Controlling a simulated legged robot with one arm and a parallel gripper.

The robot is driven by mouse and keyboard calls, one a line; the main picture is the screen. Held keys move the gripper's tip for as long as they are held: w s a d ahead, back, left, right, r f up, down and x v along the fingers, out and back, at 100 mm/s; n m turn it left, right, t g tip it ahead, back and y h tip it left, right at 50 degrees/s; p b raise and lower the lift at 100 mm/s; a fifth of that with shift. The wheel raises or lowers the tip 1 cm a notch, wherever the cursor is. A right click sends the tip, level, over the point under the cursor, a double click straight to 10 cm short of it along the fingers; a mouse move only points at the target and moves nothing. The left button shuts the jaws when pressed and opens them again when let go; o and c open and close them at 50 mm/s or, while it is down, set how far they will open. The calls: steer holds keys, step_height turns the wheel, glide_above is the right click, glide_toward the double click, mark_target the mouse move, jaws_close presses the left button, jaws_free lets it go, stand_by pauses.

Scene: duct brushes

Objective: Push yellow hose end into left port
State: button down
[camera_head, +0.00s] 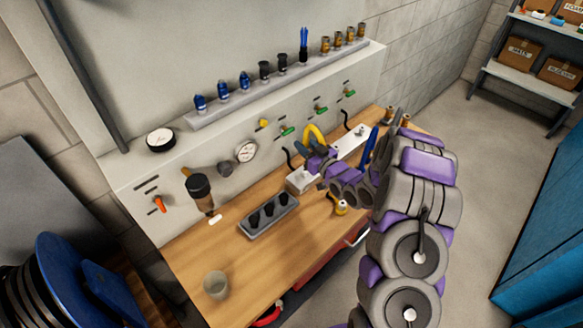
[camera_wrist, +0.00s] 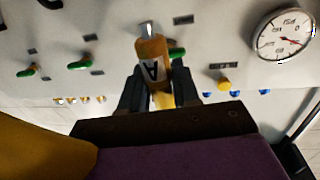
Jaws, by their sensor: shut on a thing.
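My gripper (camera_wrist: 158,88) is shut on the yellow hose end (camera_wrist: 152,60), an amber cylinder with a black letter on a white label and a metal tip. The tip points at the pale panel; I cannot tell whether it touches. The yellow hose (camera_wrist: 40,145) crosses the lower left of the wrist view. In the head view, my gripper (camera_head: 312,160) is in front of the panel over the bench, and the yellow hose (camera_head: 316,133) arches above it. A green lever (camera_wrist: 177,53) is partly hidden behind the hose end. I cannot make out the left port.
A round gauge (camera_head: 246,151) and several green levers (camera_head: 320,109) stick out from the panel. A grey holder (camera_head: 268,216) with black pieces and a cup (camera_head: 216,284) stand on the wooden bench (camera_head: 215,253). A shelf (camera_head: 270,83) of fittings runs above the panel.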

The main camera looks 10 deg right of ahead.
steer(key=shift+d+f, duration=0.25)
steer(key=shift+f, duration=0.5)
steer(key=shift+a+f+b, duration=0.1)
steer(key=shift+f+b, duration=0.85)
steer(key=shift+f, duration=1.2)
steer(key=shift+f, duration=0.6)
stand_by(0.3)
steer(key=c, duration=0.7)
jaws_free()
steer(key=shift+c, duration=0.2)
steer(key=p+v, duration=0.2)
steer(key=v, duration=1.5)
